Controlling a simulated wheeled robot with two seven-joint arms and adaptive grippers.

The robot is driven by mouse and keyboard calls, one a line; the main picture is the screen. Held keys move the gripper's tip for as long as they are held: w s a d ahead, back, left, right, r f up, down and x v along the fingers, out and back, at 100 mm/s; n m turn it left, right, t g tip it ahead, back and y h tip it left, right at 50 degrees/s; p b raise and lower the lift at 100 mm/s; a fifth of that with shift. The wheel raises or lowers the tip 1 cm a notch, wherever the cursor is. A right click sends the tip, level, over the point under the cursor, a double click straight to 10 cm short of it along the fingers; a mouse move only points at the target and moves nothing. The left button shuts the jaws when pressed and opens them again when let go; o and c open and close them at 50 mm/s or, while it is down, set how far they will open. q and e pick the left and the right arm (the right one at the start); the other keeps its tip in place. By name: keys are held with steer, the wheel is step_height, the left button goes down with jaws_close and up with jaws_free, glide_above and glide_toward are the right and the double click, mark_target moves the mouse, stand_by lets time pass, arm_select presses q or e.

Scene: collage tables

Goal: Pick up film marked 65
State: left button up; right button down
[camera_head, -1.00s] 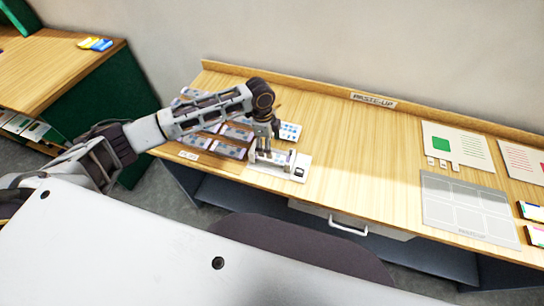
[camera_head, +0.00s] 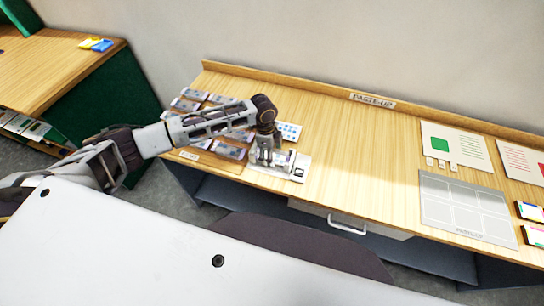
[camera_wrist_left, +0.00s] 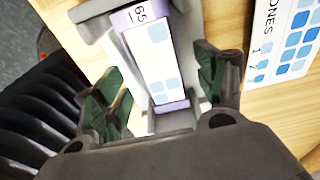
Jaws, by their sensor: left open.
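The film marked 65 (camera_wrist_left: 150,60) shows in the left wrist view as a white strip with purple ends and pale blue squares. It lies in a pale holder (camera_wrist_left: 96,20), which is the white tray (camera_head: 299,170) at the table's front edge in the head view. My left gripper (camera_wrist_left: 160,92) is open, with its green-padded fingers on either side of the film's near part. A gap shows between the fingers and the film. In the head view my left gripper (camera_head: 267,158) is low over the tray and hides most of the film. My right gripper is not in view.
Several other films (camera_head: 228,151) lie in rows left of the gripper, partly under my arm. A card with blue squares (camera_head: 289,131) lies just behind the tray. The table's middle is clear; a grey grid sheet (camera_head: 465,207) lies to the right.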

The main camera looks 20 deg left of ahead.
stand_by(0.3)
arm_select(q)
steer(key=c, duration=1)
steer(key=shift+o, duration=0.2)
steer(key=shift+r, duration=0.15)
step_height(320, 180, up, 10)
steer(key=b, duration=0.1)
